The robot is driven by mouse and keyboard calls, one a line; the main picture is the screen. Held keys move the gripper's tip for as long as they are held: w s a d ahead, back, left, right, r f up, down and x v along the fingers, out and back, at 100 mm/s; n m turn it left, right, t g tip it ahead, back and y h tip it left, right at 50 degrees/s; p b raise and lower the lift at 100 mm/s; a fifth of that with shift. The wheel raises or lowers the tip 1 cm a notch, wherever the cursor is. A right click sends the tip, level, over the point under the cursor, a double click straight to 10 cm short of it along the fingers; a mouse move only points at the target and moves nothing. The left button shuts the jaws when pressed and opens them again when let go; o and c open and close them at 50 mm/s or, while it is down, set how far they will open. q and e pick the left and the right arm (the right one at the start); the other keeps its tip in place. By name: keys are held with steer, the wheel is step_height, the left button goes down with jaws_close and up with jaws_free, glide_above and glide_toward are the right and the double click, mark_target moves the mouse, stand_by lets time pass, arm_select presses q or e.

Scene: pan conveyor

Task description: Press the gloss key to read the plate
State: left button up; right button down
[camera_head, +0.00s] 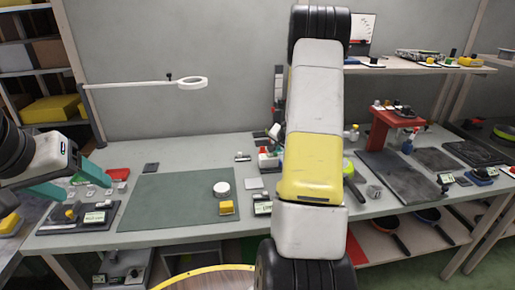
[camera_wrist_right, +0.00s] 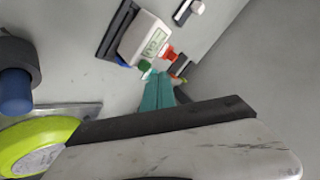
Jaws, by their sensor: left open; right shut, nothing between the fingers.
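A white instrument (camera_wrist_right: 150,38) with a small lit green display lies on the bench in the right wrist view. It has blue, green and red keys along its edge; I cannot read labels or tell which is the gloss key. My right gripper (camera_wrist_right: 160,76) is shut and empty, its teal tips right beside the green key (camera_wrist_right: 145,67). I cannot tell whether they touch. In the head view, my right arm hides part of this area. My left gripper (camera_head: 90,190) is open and empty above the bench's left end, over small devices. I cannot identify the plate.
A green mat (camera_head: 165,205) carries a white round piece (camera_head: 221,188) and a yellow block (camera_head: 226,208). A red stand (camera_head: 395,118) and dark slabs (camera_head: 395,180) stand on the right. A lime-green round object (camera_wrist_right: 35,145) is close beside my right gripper. Pans sit on the lower shelf.

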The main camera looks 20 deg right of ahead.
mark_target(276, 157)
steer(key=shift+f, duration=0.1)
stand_by(0.4)
steer(key=shift+f, duration=0.3)
steer(key=shift+f, duration=0.55)
stand_by(0.6)
steer(key=shift+r, duration=0.95)
steer(key=shift+d+r, duration=0.1)
steer(key=shift+r, duration=2.45)
